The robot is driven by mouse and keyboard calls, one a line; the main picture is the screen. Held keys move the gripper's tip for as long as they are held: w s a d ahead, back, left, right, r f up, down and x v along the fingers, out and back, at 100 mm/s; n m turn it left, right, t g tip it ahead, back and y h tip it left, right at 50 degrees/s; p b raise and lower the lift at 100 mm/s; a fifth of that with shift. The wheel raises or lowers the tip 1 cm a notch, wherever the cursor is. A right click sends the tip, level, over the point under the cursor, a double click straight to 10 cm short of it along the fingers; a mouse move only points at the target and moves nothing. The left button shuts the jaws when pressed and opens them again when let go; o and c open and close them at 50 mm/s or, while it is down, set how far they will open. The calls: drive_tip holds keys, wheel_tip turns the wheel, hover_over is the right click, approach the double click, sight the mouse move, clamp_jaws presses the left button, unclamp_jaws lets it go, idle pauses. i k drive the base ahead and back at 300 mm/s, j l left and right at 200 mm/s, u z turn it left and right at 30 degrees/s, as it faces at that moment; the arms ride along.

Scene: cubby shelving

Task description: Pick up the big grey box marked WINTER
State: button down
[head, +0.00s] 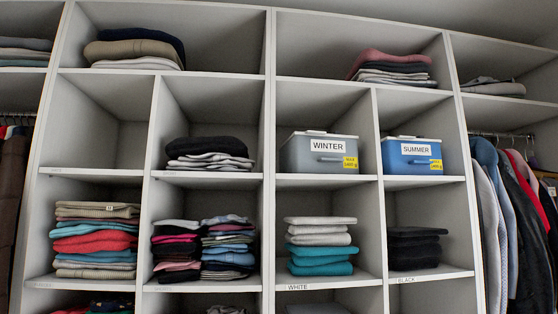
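The big grey box marked WINTER (305,158) sits in a middle-row cubby right of centre in the head view. My gripper is not in view.
Folded clothes lie in the cubbies below, on the WHITE shelf (328,283) and BLACK shelf (433,274). Folded clothes (394,69) lie above. Free room shows above the WINTER box. Clothes hang at the far right (515,215). An empty cubby (103,129) is at left.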

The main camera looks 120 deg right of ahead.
sight(302, 155)
drive_tip(key=k+z, duration=0.25)
drive_tip(key=z, duration=0.2)
drive_tip(key=k+z, duration=0.25)
drive_tip(key=z, duration=0.25)
drive_tip(key=k+z, duration=0.25)
drive_tip(key=z, duration=0.2)
drive_tip(key=k+l+z, duration=0.2)
drive_tip(key=z, duration=0.3)
drive_tip(key=k+l+z, duration=0.15)
drive_tip(key=l+z, duration=0.15)
drive_tip(key=z, duration=0.15)
drive_tip(key=k+l, duration=0.15)
drive_tip(key=l, duration=0.2)
drive_tip(key=k+l+z, duration=0.1)
drive_tip(key=l, duration=0.25)
drive_tip(key=k+l, duration=0.15)
drive_tip(key=l, duration=0.2)
drive_tip(key=k+l+z, duration=0.1)
drive_tip(key=l, duration=0.25)
drive_tip(key=k+l, duration=0.2)
drive_tip(key=l, duration=0.15)
drive_tip(key=k+l+z, duration=0.1)
drive_tip(key=l, duration=0.25)
